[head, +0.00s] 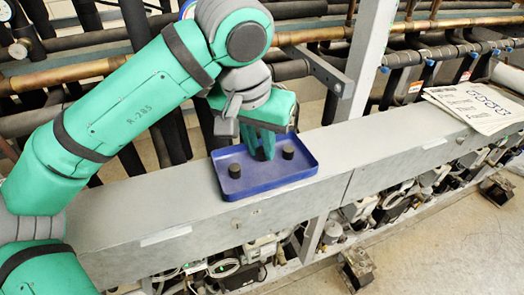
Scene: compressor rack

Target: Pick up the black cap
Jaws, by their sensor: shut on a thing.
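A shallow blue tray (268,186) lies on the grey ledge. Two short black caps stand upright in it: one at the left (234,170) and one at the right (288,152). My gripper (262,154) points down into the tray between these two caps, apart from both. Its green fingers are shut on a small dark thing, which looks like another black cap. The fingers hide most of it, and I cannot tell whether it touches the tray floor.
A grey upright post (370,52) stands behind the ledge, right of my gripper. Printed sheets (478,105) lie on the ledge at the right. Dark pipes run behind. The ledge (365,150) right of the tray is clear.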

